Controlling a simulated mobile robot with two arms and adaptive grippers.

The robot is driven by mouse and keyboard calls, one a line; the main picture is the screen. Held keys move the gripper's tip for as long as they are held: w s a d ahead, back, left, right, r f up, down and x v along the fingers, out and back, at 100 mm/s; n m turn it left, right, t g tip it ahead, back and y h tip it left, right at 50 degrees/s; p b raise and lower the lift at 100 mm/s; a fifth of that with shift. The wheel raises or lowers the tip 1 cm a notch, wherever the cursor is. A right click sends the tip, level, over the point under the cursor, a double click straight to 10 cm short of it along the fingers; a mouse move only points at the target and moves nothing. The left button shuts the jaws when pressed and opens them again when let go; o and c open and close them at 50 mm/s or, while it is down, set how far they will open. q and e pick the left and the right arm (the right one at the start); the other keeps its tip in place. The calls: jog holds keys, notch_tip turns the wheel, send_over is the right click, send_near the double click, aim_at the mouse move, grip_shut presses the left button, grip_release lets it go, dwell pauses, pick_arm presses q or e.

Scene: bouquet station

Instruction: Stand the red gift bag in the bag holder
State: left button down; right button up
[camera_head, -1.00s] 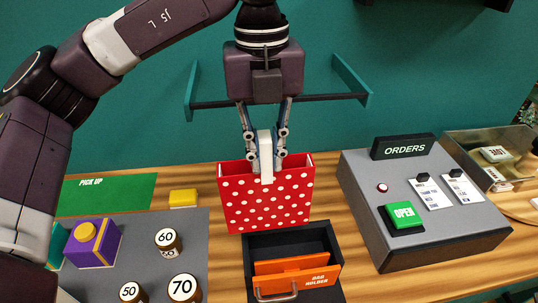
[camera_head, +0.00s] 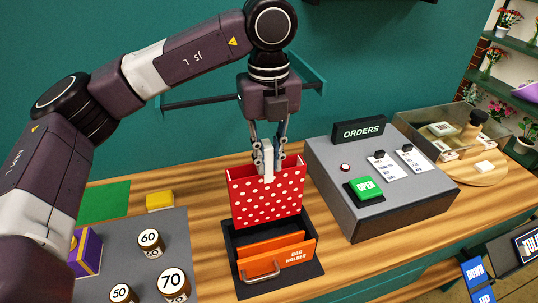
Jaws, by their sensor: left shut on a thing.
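The red gift bag (camera_head: 267,199) with white dots is upright in the middle of the view. My left gripper (camera_head: 268,158) points down above it, shut on the white grip piece (camera_head: 268,166) at its top. The bag holder (camera_head: 231,238) is a black tray with an orange front panel (camera_head: 276,262) and a metal handle. The bag's lower edge overlaps the rear part of the holder, behind the orange panel. I cannot tell whether it touches the holder's floor. My right gripper is not in view.
The grey orders console (camera_head: 335,190) stands close on the right, with a clear box (camera_head: 440,122) beyond it. Numbered jars (camera_head: 151,243), a yellow block (camera_head: 160,201) and a purple box (camera_head: 87,253) are on the left. Bare wood lies between mat and holder.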

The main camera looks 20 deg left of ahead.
aim_at(269, 193)
pick_arm(q)
notch_tip(269, 193, down, 2)
jog(key=shift+f+b, duration=0.1)
jog(key=shift+b, duration=0.35)
jog(key=shift+f, duration=0.2)
jog(key=shift+f+b, duration=0.85)
jog(key=shift+f, duration=0.6)
jog(key=shift+f+b, duration=0.45)
jog(key=shift+f, duration=0.45)
jog(key=shift+f+b, duration=1.5)
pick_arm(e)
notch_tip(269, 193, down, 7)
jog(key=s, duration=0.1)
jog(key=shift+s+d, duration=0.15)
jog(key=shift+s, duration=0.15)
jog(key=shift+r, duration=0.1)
pick_arm(q)
jog(key=c, duration=1.8)
grip_release()
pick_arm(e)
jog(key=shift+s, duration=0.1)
pick_arm(q)
jog(key=shift+o, duration=0.2)
jog(key=shift+r, duration=0.1)
